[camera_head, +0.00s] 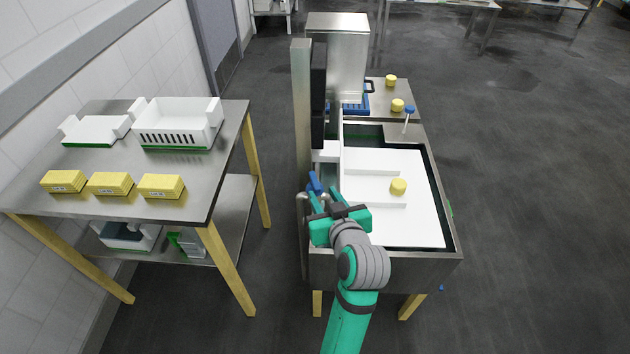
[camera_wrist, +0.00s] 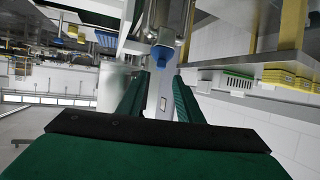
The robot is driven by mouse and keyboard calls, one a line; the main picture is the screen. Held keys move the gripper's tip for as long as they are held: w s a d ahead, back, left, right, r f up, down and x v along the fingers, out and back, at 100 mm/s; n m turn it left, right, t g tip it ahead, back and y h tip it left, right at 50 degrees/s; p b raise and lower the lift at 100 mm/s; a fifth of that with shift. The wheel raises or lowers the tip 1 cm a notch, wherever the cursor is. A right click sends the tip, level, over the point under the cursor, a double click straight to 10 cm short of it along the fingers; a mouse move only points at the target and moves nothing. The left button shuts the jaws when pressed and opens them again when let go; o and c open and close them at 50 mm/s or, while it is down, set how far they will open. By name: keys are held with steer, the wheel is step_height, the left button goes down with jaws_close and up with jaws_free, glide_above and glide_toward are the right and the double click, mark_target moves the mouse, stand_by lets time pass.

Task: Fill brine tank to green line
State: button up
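The brine tank (camera_head: 453,240) is a steel basin at the centre right of the head view, with a white interior and green along its inner walls. I cannot make out a water level. A tap with a blue handle (camera_head: 314,183) stands at the tank's left edge. My gripper (camera_head: 322,199) is beside the tap, partly hiding it. Contact cannot be told.
A steel table (camera_head: 222,150) at left bears white trays (camera_head: 178,120) and yellow blocks (camera_head: 110,184). Behind the tank stand a tall steel press (camera_head: 338,55) and a side surface with yellow cheeses (camera_head: 397,105). The floor at right is clear.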

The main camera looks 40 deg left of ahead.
mark_target(316, 184)
steer(key=x, duration=0.9)
steer(key=shift+w+a+f, duration=0.15)
steer(key=shift+w+a, duration=0.05)
steer(key=shift+a, duration=0.05)
jaws_close()
